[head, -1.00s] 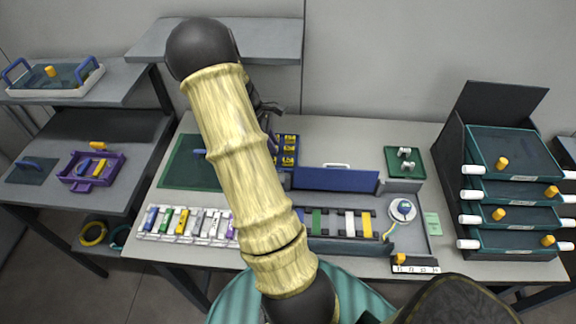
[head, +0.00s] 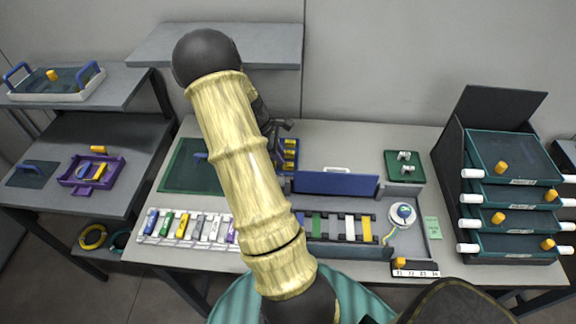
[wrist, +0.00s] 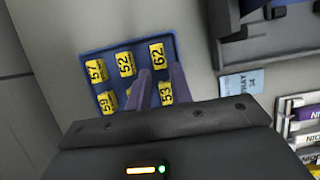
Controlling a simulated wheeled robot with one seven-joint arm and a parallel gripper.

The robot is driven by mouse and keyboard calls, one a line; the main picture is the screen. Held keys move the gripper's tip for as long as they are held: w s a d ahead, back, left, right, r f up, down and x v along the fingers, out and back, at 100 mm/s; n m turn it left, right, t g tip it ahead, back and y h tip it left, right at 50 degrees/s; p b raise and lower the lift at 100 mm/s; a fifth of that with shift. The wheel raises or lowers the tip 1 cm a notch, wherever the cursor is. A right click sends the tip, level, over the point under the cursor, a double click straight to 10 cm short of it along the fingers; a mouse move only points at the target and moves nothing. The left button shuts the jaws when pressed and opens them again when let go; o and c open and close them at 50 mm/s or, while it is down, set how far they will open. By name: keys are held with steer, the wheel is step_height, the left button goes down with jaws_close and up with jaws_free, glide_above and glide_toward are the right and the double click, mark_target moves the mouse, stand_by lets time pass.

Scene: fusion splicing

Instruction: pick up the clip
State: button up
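Several yellow clips with black numbers sit in a blue tray (wrist: 112,55) in the wrist view. Clips 57 (wrist: 95,71), 52 (wrist: 125,64) and 62 (wrist: 157,55) form the upper row. Clip 59 (wrist: 107,102) and clip 53 (wrist: 166,94) are in the lower row, with another clip partly hidden by a finger. My gripper (wrist: 159,80) is open over the tray, its two purple fingers apart, with clip 53 showing between them. Whether the fingers are at clip height I cannot tell. In the head view my arm partly covers the tray (head: 290,155).
A grey and blue workstation with a raised blue panel (head: 336,183) stands right of the tray. A labelled white rack (head: 187,226) lies in front, a green mat (head: 185,165) to the left. A dark shelf of drawers (head: 515,200) stands at the right.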

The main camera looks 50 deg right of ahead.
mark_target(288, 166)
steer(key=x, duration=0.3)
steer(key=shift+s+d+f, duration=0.15)
steer(key=shift+s+d, duration=0.1)
jaws_close()
